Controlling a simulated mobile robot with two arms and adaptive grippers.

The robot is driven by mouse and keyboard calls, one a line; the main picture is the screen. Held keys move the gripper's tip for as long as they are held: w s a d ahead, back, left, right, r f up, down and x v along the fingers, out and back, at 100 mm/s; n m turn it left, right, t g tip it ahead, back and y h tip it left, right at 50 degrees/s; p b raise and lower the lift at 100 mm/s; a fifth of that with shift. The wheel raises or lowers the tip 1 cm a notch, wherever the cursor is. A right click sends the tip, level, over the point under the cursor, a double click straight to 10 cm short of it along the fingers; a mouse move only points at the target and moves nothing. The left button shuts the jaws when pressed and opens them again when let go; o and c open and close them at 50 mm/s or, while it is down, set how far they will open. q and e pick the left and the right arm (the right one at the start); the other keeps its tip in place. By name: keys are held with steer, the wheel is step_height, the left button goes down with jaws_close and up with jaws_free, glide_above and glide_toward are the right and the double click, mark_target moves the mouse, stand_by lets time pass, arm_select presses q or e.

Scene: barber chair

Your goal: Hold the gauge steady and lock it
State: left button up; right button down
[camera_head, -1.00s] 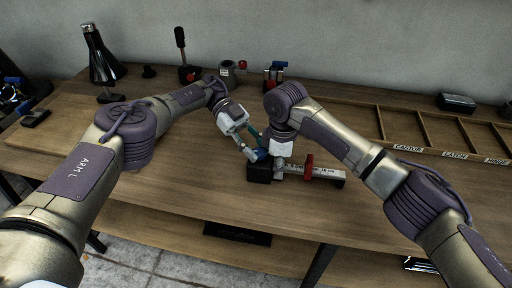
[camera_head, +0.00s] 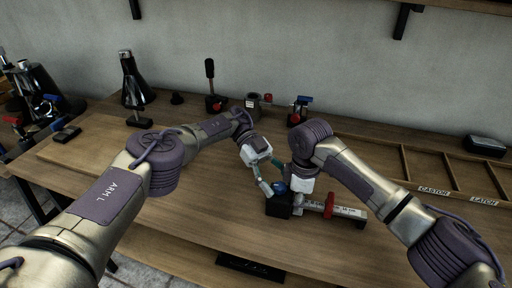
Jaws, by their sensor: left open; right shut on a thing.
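The gauge (camera_head: 345,211) lies on the bench in the middle right. It has a black block at its left end, a pale marked bar and a red slider (camera_head: 329,205). A blue knob (camera_head: 280,187) sits by the black block. My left gripper (camera_head: 270,182) is open, its fingers reaching down at the blue knob from the upper left; whether they touch it I cannot tell. My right gripper (camera_head: 299,195) is shut on the gauge from above, between the black block and the red slider. Its fingertips are mostly hidden.
A wooden divided tray (camera_head: 408,165) with labels reading CASTOR and LATCH lies at the right. A black bottle (camera_head: 133,82), a dark-handled tool (camera_head: 210,80) and small clamps (camera_head: 299,110) stand along the back. The bench front is mostly clear.

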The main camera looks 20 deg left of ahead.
arm_select(q)
steer(key=shift+a+n+t, duration=0.1)
steer(key=shift+n+t, duration=0.2)
steer(key=shift+t, duration=0.1)
